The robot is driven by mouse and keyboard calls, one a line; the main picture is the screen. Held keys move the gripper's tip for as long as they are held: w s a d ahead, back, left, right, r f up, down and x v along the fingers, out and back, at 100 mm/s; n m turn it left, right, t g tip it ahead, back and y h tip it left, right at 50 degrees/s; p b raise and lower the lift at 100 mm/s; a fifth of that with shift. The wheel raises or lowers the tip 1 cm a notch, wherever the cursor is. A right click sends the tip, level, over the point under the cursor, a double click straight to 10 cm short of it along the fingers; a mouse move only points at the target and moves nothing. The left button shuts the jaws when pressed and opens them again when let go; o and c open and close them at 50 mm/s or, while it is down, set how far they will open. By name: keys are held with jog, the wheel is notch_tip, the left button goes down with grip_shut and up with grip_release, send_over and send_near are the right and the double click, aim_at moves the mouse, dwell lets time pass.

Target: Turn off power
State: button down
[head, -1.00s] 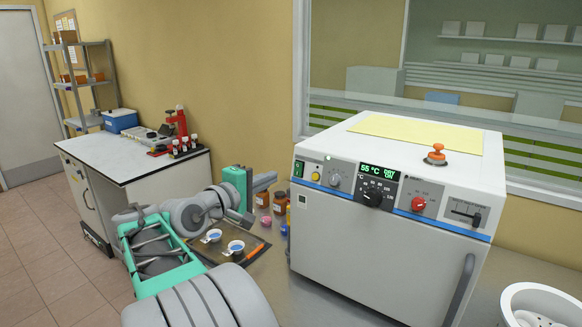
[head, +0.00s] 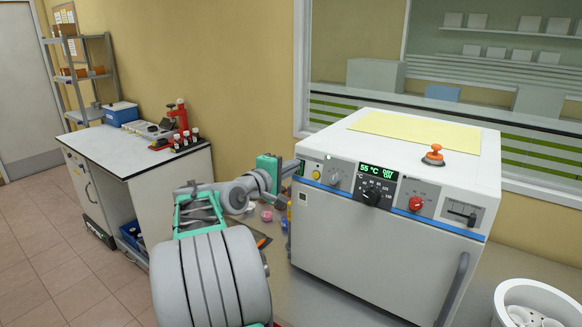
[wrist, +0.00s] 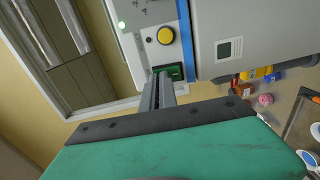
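The white oven-like instrument (head: 375,245) stands on the bench, with its control panel facing me. Its display (head: 377,172) is lit and reads 55 °C with "ON" beside it. In the wrist view, a green rocker switch (wrist: 174,70) sits near the panel's end, beside a yellow button (wrist: 165,36) and a lit green lamp (wrist: 121,25). My gripper (wrist: 163,76) looks shut and empty, its fingertips at the green switch and partly covering it. I cannot tell if they touch. In the head view, my gripper (head: 294,167) reaches the panel's left end and hides the switch.
An orange knob (head: 433,157) tops the instrument. A white round vessel (head: 530,302) stands at the lower right. Small bottles and a pink item (head: 266,216) lie left of the instrument. A side bench (head: 130,155) holds a blue box and red equipment.

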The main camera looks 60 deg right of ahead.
jog(key=shift+d+r, duration=0.1)
jog(key=shift+r, duration=0.35)
jog(key=shift+a, duration=0.2)
jog(key=w+a+r+b, duration=0.2)
jog(key=a+r, duration=0.2)
jog(key=a, duration=0.9)
